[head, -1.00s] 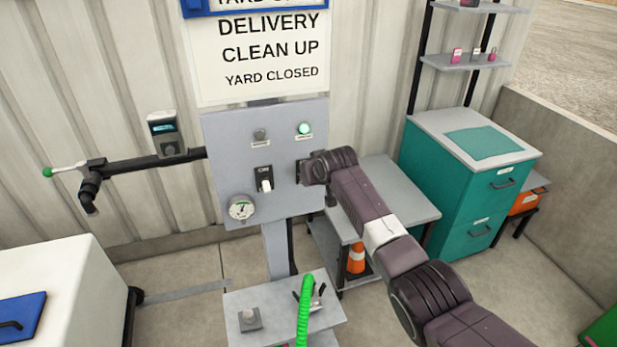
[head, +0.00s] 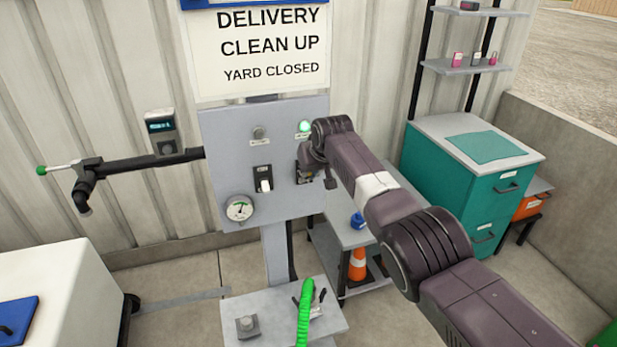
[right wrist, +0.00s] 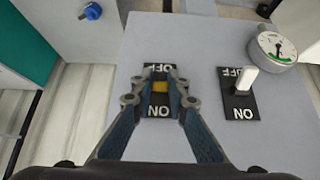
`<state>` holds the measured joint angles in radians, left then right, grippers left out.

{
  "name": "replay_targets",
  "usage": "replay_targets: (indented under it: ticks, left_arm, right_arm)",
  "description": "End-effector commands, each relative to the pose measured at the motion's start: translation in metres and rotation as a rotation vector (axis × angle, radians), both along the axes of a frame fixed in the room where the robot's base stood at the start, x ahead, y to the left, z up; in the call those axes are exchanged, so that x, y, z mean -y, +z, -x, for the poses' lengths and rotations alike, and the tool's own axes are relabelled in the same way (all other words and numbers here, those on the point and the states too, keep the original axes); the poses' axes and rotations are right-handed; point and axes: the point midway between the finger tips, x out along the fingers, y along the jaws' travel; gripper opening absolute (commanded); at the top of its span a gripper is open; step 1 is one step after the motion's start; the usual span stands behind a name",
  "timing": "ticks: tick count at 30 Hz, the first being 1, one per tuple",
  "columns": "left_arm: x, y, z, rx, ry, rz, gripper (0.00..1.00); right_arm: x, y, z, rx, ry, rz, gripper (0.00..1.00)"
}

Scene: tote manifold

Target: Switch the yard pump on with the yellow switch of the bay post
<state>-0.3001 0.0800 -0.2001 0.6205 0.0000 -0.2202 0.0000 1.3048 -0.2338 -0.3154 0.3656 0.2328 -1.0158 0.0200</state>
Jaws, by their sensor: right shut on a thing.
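The bay post's grey panel (head: 222,150) stands in front of the corrugated wall. In the right wrist view, the yellow switch (right wrist: 160,86) sits on a black plate marked OFF and ON. My right gripper (right wrist: 160,91) is shut on it, a finger on either side. The lever is mostly covered, so I cannot tell its position. In the head view my right gripper (head: 307,172) is at the panel's right side and hides the switch. A green lamp (head: 304,127) is lit above it. My left gripper is not in view.
A white switch (head: 265,184) with its own plate is left of the gripper, above a gauge (head: 239,208). A grey lamp (head: 259,133) looks unlit. A black pipe arm (head: 140,165) reaches left. A shelf table (head: 375,230) and teal cabinet (head: 465,190) stand right.

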Motion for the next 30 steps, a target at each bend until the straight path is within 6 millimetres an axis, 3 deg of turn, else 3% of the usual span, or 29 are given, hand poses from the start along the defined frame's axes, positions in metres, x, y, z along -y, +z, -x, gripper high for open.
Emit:
replay_targets:
  ticks: [13,14,18,30]
  left_arm:
    - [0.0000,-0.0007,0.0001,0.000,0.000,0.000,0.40]
    - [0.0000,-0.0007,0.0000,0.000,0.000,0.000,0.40]
    - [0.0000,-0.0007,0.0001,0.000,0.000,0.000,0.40]
    - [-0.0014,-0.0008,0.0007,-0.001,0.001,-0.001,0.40]
  right_arm:
    - [-0.0002,-0.0024,0.0014,-0.009,0.000,0.001,0.00]
    - [-0.0001,-0.0024,0.0014,-0.009,0.000,0.001,0.16]
    - [-0.0001,-0.0017,0.0010,-0.007,0.000,0.001,0.32]
    - [0.0002,0.0017,0.0006,-0.002,0.001,0.000,0.32]
